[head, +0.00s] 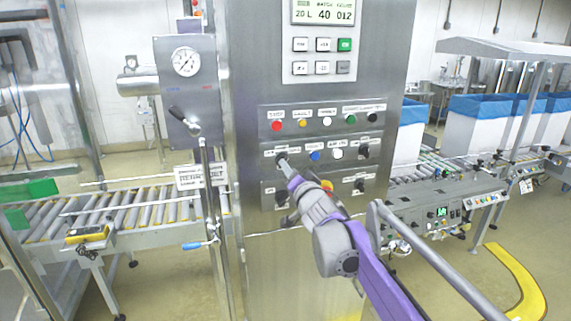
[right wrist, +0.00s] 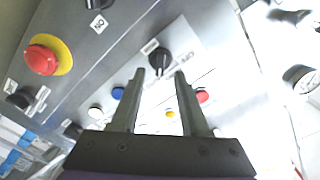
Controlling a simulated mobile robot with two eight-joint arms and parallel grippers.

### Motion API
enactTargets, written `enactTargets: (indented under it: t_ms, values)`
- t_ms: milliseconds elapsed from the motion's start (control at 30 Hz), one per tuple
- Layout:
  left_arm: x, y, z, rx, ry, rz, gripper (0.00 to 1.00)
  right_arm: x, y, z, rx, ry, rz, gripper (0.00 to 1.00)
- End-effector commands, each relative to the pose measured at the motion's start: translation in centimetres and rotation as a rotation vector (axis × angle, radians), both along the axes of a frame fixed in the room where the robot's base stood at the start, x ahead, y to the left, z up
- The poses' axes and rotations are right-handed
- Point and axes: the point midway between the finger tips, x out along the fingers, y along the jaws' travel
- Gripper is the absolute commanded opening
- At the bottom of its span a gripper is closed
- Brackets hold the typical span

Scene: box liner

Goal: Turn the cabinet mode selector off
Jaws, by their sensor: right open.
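The steel cabinet (head: 290,240) stands in the middle of the head view, with rows of controls on its front. My right gripper (head: 284,165) reaches the left end of the middle control row. In the right wrist view the right gripper (right wrist: 160,76) is open, its two dark fingers pointing at a black selector knob (right wrist: 160,61). The knob is just beyond the fingertips, roughly centred between them; I cannot tell if they touch it. Its label is too small to read, so I cannot confirm it is the mode selector. My left gripper is not in view.
A red mushroom button (right wrist: 42,60) on a yellow ring and another black selector (right wrist: 97,3) are on the adjacent panel. Blue (right wrist: 118,93) and white (right wrist: 95,112) buttons are near the fingers. A roller conveyor (head: 150,212) and a lever (head: 186,120) stand left of the cabinet.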

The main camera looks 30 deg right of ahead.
Motion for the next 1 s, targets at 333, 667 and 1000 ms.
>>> enactTargets:
  t_ms: [333,667,1000]
  values:
    - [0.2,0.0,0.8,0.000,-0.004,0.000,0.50,3.2,-0.7,0.0,0.000,-0.001,0.001,0.45]
    - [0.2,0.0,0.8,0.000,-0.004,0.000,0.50,3.3,-0.8,-0.1,0.000,0.000,0.000,0.36]
    - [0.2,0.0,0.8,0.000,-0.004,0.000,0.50,3.3,-0.8,0.0,0.000,0.000,0.000,0.00]
